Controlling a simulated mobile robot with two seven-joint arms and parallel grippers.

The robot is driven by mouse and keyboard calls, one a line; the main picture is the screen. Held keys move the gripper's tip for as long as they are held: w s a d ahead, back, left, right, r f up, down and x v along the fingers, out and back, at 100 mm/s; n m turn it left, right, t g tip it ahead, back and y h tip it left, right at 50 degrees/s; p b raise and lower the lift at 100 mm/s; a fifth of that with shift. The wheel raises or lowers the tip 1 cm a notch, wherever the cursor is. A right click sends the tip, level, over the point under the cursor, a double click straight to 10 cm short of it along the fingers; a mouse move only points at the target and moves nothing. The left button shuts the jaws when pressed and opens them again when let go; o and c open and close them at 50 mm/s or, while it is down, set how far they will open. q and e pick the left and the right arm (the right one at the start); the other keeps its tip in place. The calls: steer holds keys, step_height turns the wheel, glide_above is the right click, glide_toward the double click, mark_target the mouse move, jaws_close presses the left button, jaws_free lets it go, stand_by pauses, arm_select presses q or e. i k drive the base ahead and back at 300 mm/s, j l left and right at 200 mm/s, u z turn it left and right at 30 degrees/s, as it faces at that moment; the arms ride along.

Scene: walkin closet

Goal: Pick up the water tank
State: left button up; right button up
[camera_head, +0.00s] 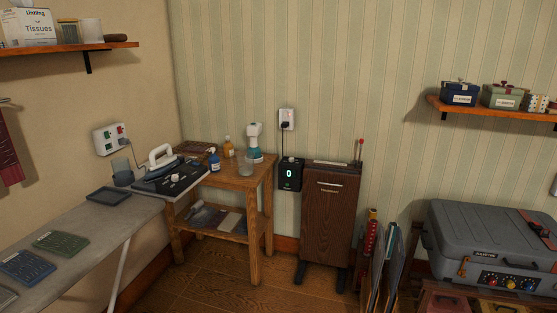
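No thing here is plainly marked as the water tank. A dark translucent container (123,173) stands at the left beside the iron (162,157), which rests on a dark base (170,178). A clear vessel (245,166) stands on the wooden side table (252,184). A white and teal bottle-like thing (254,143) stands behind it. I cannot tell which of these is the tank. Neither of my grippers is in view.
An ironing board (95,226) with folded cloths runs along the left. A brown cabinet (330,215) stands right of the side table. A grey case (490,245) sits at the right. Wall shelves hang at upper left and right. Some floor (215,285) is clear.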

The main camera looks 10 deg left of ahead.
mark_target(121, 166)
steer(key=i+u, duration=0.45)
steer(key=i+l+u, duration=0.25)
steer(key=i+u, duration=0.2)
steer(key=i, duration=0.15)
steer(key=i+u, duration=0.2)
steer(key=u, duration=0.2)
steer(key=i+l+u, duration=0.15)
steer(key=u, duration=0.25)
steer(key=i+l+u, duration=0.2)
steer(key=u, duration=0.2)
steer(key=i+l+u, duration=0.25)
steer(key=u, duration=0.2)
steer(key=i+l+u, duration=0.25)
steer(key=l+u, duration=0.2)
